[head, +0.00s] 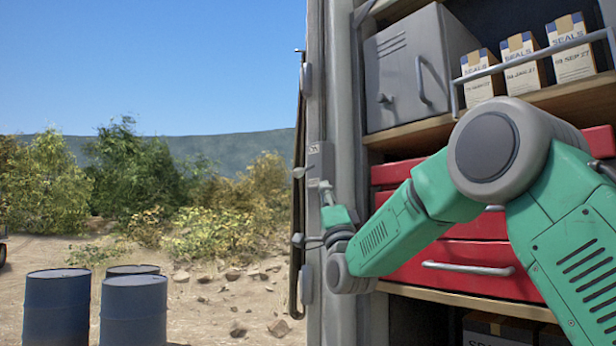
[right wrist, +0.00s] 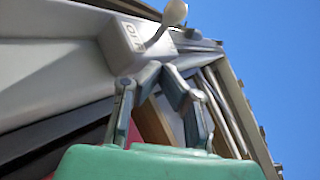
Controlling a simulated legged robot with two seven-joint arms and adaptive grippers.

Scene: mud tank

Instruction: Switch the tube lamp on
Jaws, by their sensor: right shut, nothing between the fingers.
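A small grey switch box (head: 318,160) with a printed label is mounted on the vehicle's door post. A lever with a pale round knob (head: 299,172) sticks out from its left side. The right wrist view shows the box (right wrist: 123,42) and the knob (right wrist: 175,12) up close; the label is too blurred to read. My right gripper (head: 326,187) is just below the box. Its fingertips (right wrist: 160,70) are shut together and empty, close under the box; I cannot tell whether they touch it. The knob is beyond the fingertips. I cannot make out a tube lamp. My left gripper is out of view.
Right of the post (head: 345,100) are shelves with a grey metal cabinet (head: 415,70), several seal boxes (head: 522,65) behind a rail, and red drawers (head: 465,262). A dark vertical bar (head: 294,275) runs down the post's outer edge. Blue barrels (head: 134,310) stand outside, far left.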

